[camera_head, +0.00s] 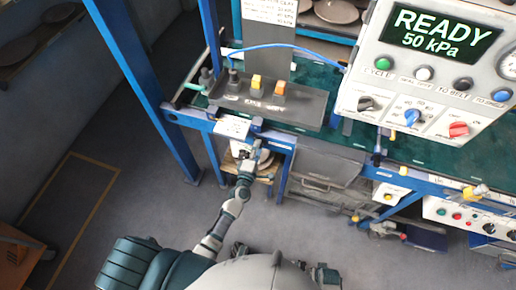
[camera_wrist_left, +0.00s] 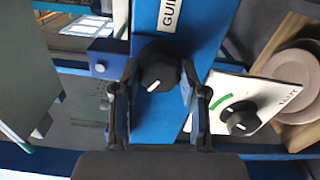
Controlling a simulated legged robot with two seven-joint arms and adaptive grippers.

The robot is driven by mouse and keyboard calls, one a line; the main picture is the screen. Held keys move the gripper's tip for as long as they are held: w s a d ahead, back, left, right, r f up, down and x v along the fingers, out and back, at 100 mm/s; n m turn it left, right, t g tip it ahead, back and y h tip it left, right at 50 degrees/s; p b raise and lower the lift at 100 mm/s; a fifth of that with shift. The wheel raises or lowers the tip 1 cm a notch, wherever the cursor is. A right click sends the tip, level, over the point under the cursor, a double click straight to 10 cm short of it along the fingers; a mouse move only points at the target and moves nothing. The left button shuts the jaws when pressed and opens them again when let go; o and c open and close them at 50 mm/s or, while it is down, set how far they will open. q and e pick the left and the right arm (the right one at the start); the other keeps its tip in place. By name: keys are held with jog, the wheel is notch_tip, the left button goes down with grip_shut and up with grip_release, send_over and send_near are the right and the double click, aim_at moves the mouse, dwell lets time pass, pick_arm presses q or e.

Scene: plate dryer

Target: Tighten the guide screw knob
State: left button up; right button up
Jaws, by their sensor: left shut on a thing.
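The guide screw knob (camera_wrist_left: 157,68) is black and round with a white pointer mark. It sits on a blue beam beneath a partly visible label (camera_wrist_left: 171,14) that starts "GUI". In the left wrist view the pointer slants toward the lower left. My left gripper (camera_wrist_left: 159,82) has one finger on each side of the knob and is shut on it. In the head view my left gripper (camera_head: 247,158) is at the front of the blue frame, and the knob cannot be made out clearly there. My right gripper is not in view.
A second black knob (camera_wrist_left: 241,118) sits on a white plate with a green mark, right of the gripper. Stacked plates (camera_wrist_left: 295,75) stand on a wooden shelf. A control panel (camera_head: 430,60) reads "READY 50 kPa".

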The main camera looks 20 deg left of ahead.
pick_arm(q)
jog(key=shift+s+a+f, duration=0.1)
jog(key=shift+f, duration=0.15)
jog(key=o, duration=1.1)
jog(key=shift+o, duration=0.2)
jog(key=shift+r, duration=0.1)
jog(key=s, duration=1.2)
jog(key=shift+a, duration=0.25)
